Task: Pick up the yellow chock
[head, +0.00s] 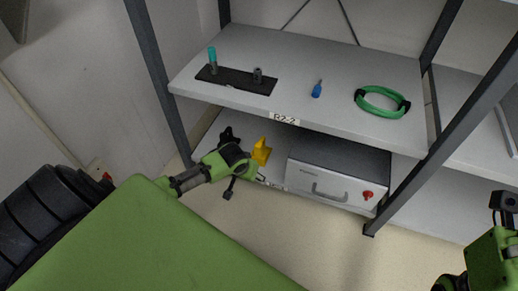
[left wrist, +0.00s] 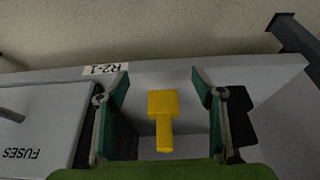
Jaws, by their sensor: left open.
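The yellow chock (head: 261,152) is on the lower shelf, left of the grey box. In the left wrist view the yellow chock (left wrist: 163,112) appears between the two fingers of my left gripper (left wrist: 159,82), with a visible gap on each side. The left gripper is open and empty. In the head view my left arm reaches in from the left and its gripper (head: 258,176) is at the front of the lower shelf, close to the chock. My right arm shows at the right edge, but its fingers are not visible.
A grey box (head: 338,172) marked FUSES in the left wrist view stands right of the chock.

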